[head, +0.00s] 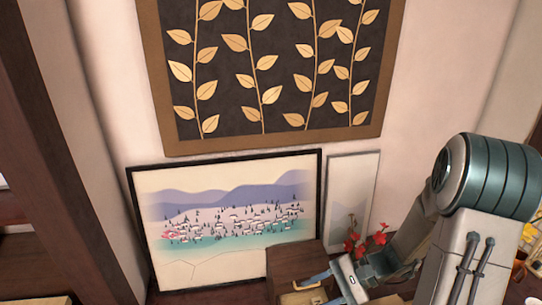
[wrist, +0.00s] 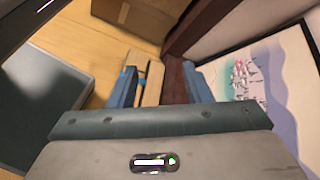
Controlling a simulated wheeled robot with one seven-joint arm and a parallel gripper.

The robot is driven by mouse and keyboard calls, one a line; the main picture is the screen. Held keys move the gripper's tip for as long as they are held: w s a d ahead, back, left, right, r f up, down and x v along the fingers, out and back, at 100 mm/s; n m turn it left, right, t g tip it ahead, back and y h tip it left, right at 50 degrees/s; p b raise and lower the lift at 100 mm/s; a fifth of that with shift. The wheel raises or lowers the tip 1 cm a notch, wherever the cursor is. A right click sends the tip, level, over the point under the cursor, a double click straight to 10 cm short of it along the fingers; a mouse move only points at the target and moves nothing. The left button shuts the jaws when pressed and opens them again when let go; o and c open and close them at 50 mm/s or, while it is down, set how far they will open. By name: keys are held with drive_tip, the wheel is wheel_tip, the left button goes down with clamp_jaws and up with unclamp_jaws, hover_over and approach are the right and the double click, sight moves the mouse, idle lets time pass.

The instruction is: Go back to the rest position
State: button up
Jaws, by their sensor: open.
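My gripper (head: 325,288) shows at the lower right of the head view, low in front of the pictures by the wall. In the wrist view my gripper (wrist: 160,85) has its two blue fingers spread apart, and I see nothing held between them. A small light wooden piece (wrist: 151,88) shows beyond the gap, beside the left finger; I cannot tell what it is or how far off it lies.
A framed landscape picture (head: 225,250) leans at the wall behind the gripper, beside a smaller pale picture (head: 345,205). A leaf panel (head: 275,75) hangs above. A brown box (head: 292,262) and red flowers (head: 352,243) are close to the gripper. A dark post (head: 65,140) stands left.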

drive_tip(key=s+d+r+n+t+h+p, duration=0.1)
drive_tip(key=s+r+n+h+p, duration=0.1)
drive_tip(key=r, duration=0.6)
drive_tip(key=s+d+r+n+t+h+p, duration=0.1)
drive_tip(key=s+r+n+h+p, duration=0.2)
drive_tip(key=r, duration=0.6)
drive_tip(key=s+d+r+n+t+h+p, duration=0.1)
drive_tip(key=s+d+r+n+h+p, duration=0.1)
drive_tip(key=r+h+p, duration=0.4)
wheel_tip(320, 180, up, 3)
drive_tip(key=s+n+h, duration=0.1)
drive_tip(key=n, duration=0.1)
drive_tip(key=shift+s+r+n+t+p, duration=0.15)
drive_tip(key=shift+n+t+p, duration=0.2)
drive_tip(key=shift+n+t, duration=0.05)
